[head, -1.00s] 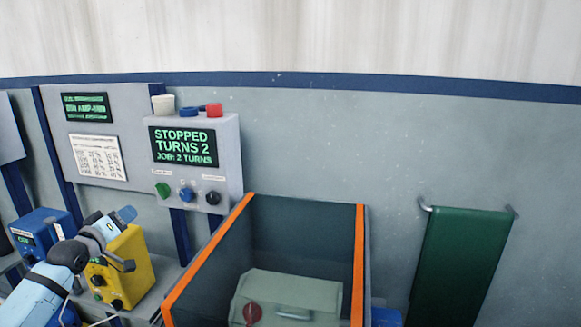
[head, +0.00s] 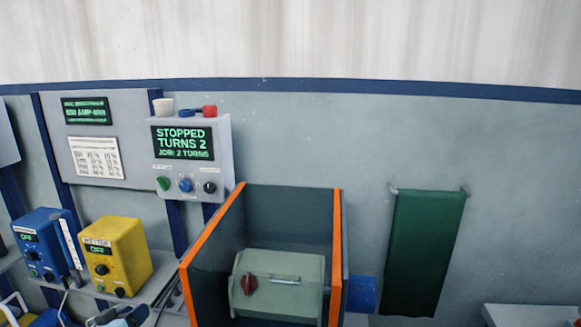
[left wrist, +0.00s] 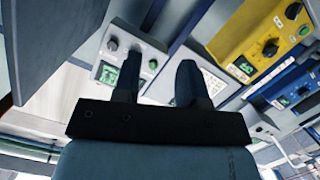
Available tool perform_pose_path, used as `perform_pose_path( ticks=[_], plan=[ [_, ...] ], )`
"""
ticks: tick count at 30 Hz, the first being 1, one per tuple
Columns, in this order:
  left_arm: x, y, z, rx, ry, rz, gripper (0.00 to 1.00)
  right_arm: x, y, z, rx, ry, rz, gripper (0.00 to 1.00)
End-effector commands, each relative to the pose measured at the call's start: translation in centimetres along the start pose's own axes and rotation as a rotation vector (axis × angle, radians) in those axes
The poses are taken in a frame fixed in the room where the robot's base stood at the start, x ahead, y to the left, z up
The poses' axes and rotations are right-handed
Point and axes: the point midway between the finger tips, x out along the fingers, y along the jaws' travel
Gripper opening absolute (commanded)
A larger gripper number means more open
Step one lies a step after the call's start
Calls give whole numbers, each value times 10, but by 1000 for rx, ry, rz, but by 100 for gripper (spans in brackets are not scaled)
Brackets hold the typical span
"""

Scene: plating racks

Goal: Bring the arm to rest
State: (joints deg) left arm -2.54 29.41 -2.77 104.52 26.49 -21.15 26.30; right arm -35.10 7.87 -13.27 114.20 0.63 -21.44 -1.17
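My left gripper shows best in the left wrist view (left wrist: 158,78), where its two dark fingers stand apart with nothing between them. In the head view, only a small light-blue and dark part of my left arm shows at the bottom edge, below the yellow box (head: 116,255). The fingers cannot be made out there. My right gripper is in neither view.
A grey control box (head: 222,150) reads "STOPPED TURNS 2". An orange-edged open enclosure (head: 338,240) holds a grey-green barrel (head: 300,268) with a red knob. A blue box (head: 35,235) stands left. A green cloth (head: 425,250) hangs right.

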Motion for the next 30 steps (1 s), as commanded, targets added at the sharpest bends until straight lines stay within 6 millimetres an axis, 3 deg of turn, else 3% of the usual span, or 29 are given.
perform_pose_path(
  ticks=[1,6,9,12,15,19,30],
  plan=[
    [-12,10,40,28,-46,-2,38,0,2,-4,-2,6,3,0],
    [-64,48,154,167,-176,3,38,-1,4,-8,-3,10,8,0],
    [-103,76,211,248,-247,13,38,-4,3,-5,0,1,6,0],
    [-141,102,255,320,-306,25,38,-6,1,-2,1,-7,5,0],
    [-172,124,283,377,-349,35,38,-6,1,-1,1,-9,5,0],
    [-194,140,301,422,-380,43,38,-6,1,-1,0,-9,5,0],
    [-199,144,305,433,-386,45,38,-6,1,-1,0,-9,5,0]
  ],
)
